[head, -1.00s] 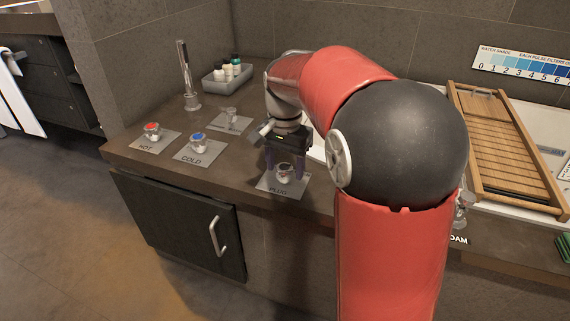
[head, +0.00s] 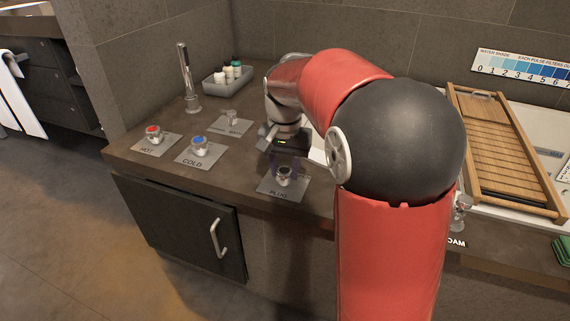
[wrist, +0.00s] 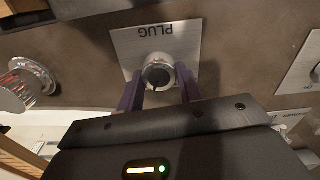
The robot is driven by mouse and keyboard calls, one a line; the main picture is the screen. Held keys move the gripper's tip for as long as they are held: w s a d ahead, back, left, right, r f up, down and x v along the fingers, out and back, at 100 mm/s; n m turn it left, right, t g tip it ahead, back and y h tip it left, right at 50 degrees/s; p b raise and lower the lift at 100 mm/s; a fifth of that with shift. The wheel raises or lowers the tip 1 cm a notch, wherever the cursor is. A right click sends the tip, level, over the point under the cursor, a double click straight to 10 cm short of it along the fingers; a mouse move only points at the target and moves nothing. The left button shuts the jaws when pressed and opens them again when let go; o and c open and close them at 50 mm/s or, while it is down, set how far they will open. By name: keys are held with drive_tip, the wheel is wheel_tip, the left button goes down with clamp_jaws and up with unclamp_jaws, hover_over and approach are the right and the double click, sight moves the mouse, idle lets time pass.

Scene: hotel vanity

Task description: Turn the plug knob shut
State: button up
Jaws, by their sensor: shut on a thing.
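The plug knob (head: 283,173) is a small round metal knob with a dark top on a grey square plate (head: 268,187) lettered PLUG, near the counter's front edge. In the wrist view the knob (wrist: 158,72) has a dark pointer mark, and the plate (wrist: 190,38) appears with its lettering upside down. My gripper (head: 287,168) points down at the knob from above and behind. In the wrist view its two dark purple fingers (wrist: 160,80) stand on either side of the knob, shut on it. The exact finger contact is hard to see.
The hot knob (head: 153,134) and cold knob (head: 199,146) sit on plates to the left. A metal tap (head: 188,80) and a grey tray of small bottles (head: 227,80) stand behind. A wooden slatted rack (head: 505,150) lies at right. My arm blocks the middle.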

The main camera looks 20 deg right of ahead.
sight(283, 170)
drive_tip(key=n+p, duration=0.2)
drive_tip(key=n, duration=0.5)
drive_tip(key=shift+a+r+p, duration=0.1)
drive_tip(key=shift+p, duration=0.3)
drive_tip(key=n+p, duration=0.1)
drive_tip(key=n, duration=0.5)
drive_tip(key=shift+a+p, duration=0.1)
drive_tip(key=shift+p, duration=0.25)
drive_tip(key=shift+n, duration=0.4)
drive_tip(key=o, duration=1)
wheel_tip(283, 170, up, 8)
drive_tip(key=shift+f+p, duration=0.2)
drive_tip(key=shift+p, duration=0.2)
